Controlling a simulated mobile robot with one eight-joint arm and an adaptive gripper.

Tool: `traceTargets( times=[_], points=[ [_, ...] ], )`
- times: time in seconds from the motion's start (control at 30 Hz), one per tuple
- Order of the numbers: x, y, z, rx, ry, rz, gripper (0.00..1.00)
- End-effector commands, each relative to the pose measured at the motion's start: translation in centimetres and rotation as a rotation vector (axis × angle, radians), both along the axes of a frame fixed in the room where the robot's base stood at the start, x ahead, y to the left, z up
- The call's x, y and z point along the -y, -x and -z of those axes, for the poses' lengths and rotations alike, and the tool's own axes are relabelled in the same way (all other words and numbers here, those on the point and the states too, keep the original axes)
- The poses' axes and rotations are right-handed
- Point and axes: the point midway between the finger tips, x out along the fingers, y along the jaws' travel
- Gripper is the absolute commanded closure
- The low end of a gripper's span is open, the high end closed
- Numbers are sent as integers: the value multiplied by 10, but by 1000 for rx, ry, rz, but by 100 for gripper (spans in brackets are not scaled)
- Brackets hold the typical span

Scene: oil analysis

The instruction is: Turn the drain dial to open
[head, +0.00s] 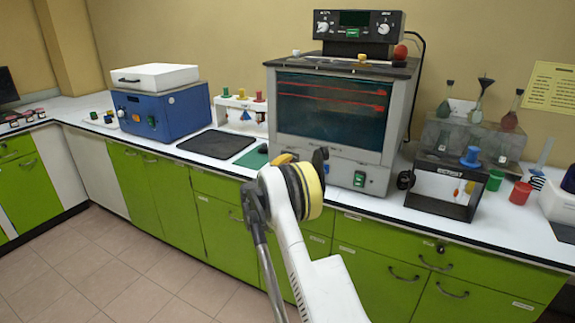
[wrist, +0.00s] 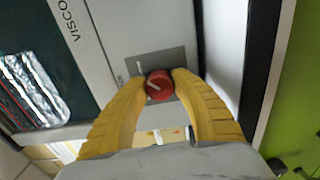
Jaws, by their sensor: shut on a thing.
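The drain dial (wrist: 159,85) is a round red knob with a white pointer line, on a grey plate (wrist: 172,56) on the front of the viscosity machine (head: 330,115). In the wrist view the pointer lies at a slant, and a small white mark shows on the plate. The two yellow fingers of my gripper (wrist: 160,80) are closed on the dial from both sides. In the head view my arm hides the dial and most of the fingers.
A glass window (wrist: 35,90) is beside the dial. A green switch (head: 359,179) is on the machine's lower front. A black-framed stand (head: 440,190) and a red cup (head: 520,193) are to the right. A dark mat (head: 216,144) lies on the counter to the left.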

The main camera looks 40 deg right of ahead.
Motion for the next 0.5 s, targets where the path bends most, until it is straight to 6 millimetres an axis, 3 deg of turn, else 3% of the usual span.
traceTargets(
  times=[0.1,0.13,0.2,0.5],
  points=[
    [0,0,0,0,0,-1,100],
    [0,0,0,0,0,-1,64],
    [0,0,0,0,0,-1,45],
    [-1,0,0,-1,0,0,45]
  ],
)
